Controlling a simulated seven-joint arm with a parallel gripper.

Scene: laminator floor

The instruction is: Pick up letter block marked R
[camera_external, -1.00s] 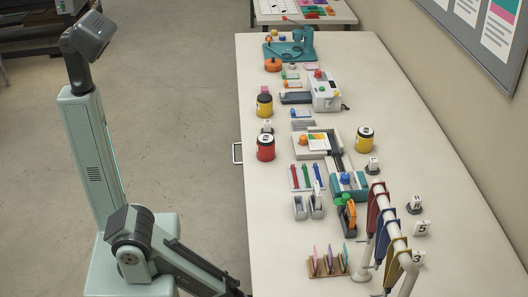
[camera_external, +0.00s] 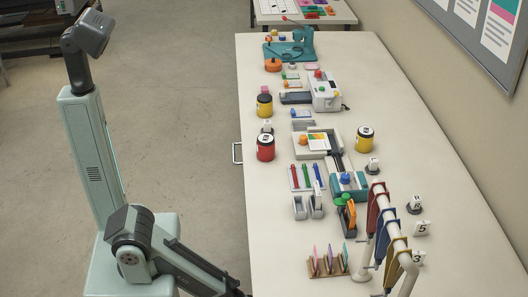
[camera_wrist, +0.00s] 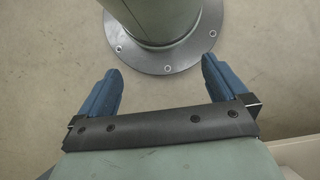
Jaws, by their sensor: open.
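A small white block (camera_external: 416,203) with a dark mark that looks like R stands on a dark round base at the right side of the long table, in the external view. It is beside the hanging rack. My gripper (camera_wrist: 162,66) shows in the wrist view with its two blue fingers wide apart and nothing between them. It points down toward the floor and my own round base, away from the block. In the external view my forearm runs down to the bottom edge, and the gripper itself is not visible. The block is not in the wrist view.
A rack (camera_external: 396,242) with red, blue and yellow hanging pieces stands just left of the block. White blocks marked 5 (camera_external: 421,228) and 3 (camera_external: 418,257) are close by. A yellow jar (camera_external: 364,139) and a wooden holder (camera_external: 328,265) stand on the table.

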